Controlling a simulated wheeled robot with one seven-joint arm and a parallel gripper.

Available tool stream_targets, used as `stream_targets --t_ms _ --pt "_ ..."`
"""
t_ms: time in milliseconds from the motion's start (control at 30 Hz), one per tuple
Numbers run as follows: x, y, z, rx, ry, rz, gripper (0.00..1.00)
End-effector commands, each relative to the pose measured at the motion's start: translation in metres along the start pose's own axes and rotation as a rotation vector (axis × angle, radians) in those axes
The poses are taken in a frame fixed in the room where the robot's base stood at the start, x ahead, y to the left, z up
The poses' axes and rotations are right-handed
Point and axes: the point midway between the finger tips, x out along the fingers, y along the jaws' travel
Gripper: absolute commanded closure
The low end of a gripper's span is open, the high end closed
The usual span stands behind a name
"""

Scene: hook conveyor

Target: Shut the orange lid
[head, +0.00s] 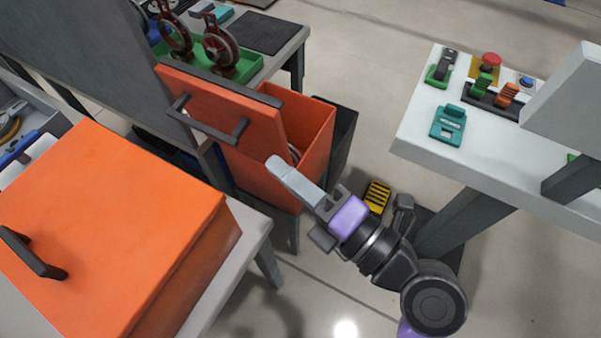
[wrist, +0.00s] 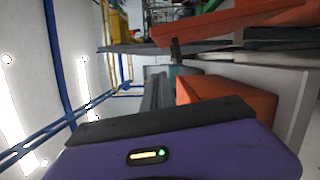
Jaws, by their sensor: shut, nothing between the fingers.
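The orange lid (head: 222,115) stands tilted up over the open orange bin (head: 312,135), in the upper middle of the head view. A dark bar handle (head: 208,118) is on its face. The bin is open at the top, and part of its inside shows beside the lid. My gripper (head: 278,167) is shut and empty, just in front of the bin and near the lid's lower right corner. I cannot tell whether it touches either. In the wrist view, orange surfaces show at the upper right (wrist: 235,20) and right of centre (wrist: 230,100).
A large closed orange box (head: 115,230) with a dark handle fills the left foreground on a grey table. A green tray (head: 245,68) with red hooks or wheels stands behind the lid. A white table (head: 420,125) with controls is at right. A yellow-black block (head: 377,196) lies on the floor.

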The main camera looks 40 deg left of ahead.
Motion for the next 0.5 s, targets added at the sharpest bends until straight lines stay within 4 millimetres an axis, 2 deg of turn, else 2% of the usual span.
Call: stream_targets --t_ms 33,267,333,500 --pt "0.012 0.002 -0.001 0.002 0.004 0.003 1.00" --pt "0.056 0.002 -0.001 0.001 0.003 0.003 1.00" --pt "0.057 0.002 0.013 0.001 -0.003 0.002 1.00" --pt "0.061 0.001 0.031 0.002 -0.002 0.002 1.00"
